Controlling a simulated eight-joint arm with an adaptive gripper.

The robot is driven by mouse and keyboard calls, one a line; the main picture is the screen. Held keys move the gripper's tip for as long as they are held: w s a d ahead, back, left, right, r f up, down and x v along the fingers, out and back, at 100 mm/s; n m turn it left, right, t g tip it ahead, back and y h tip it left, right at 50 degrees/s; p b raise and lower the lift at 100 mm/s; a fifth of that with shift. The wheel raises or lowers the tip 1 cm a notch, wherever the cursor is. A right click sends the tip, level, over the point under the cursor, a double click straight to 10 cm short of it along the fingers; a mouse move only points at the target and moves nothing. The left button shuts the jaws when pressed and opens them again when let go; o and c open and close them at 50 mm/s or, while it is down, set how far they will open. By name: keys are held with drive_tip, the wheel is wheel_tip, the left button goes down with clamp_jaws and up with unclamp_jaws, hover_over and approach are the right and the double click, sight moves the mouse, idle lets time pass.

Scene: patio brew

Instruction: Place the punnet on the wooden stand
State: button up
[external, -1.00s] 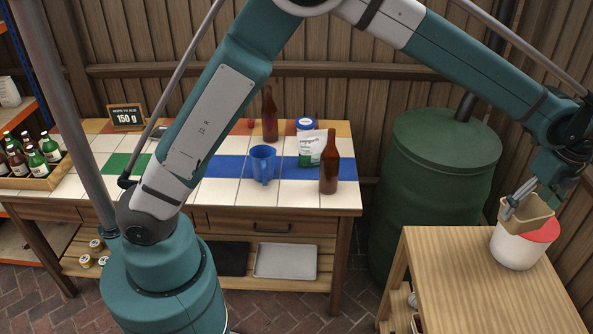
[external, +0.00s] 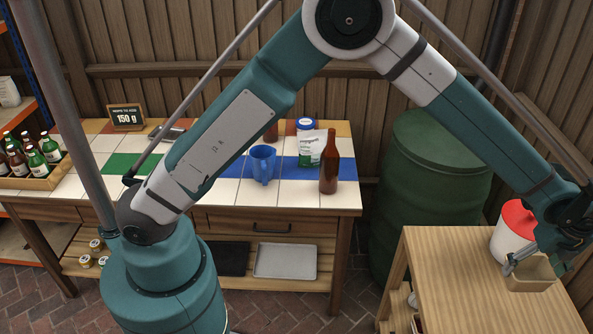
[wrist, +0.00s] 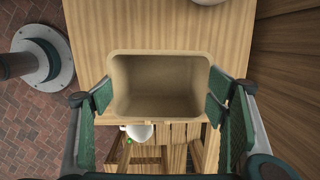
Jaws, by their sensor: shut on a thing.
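The punnet (external: 529,276) is a tan, open-topped, empty box. In the wrist view the punnet (wrist: 160,58) is between the green finger pads of my gripper (wrist: 160,97), which is shut on its two ends. The wooden stand (external: 450,268) is the pale wood table at the right of the external view. My gripper (external: 515,266) holds the punnet upright at the stand's top, in front of the white tub. Its near side is close to one edge of the top in the wrist view. I cannot tell whether its base touches the wood.
A white tub with a red lid (external: 510,228) stands on the stand beside the punnet. A green barrel (external: 430,190) is behind. The tiled bench (external: 220,192) at left carries a blue mug (external: 262,163) and brown bottle (external: 329,165). The stand's left part is clear.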

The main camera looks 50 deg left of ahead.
sight(524, 278)
drive_tip(key=shift+f, duration=2.15)
drive_tip(key=shift+f+b, duration=0.4)
drive_tip(key=shift+f, duration=2.7)
drive_tip(key=shift+f, duration=1.9)
drive_tip(key=shift+f+b, duration=0.15)
drive_tip(key=shift+b, duration=0.25)
drive_tip(key=o, duration=0.4)
drive_tip(key=shift+c, duration=0.2)
drive_tip(key=o, duration=0.4)
drive_tip(key=shift+c, duration=0.2)
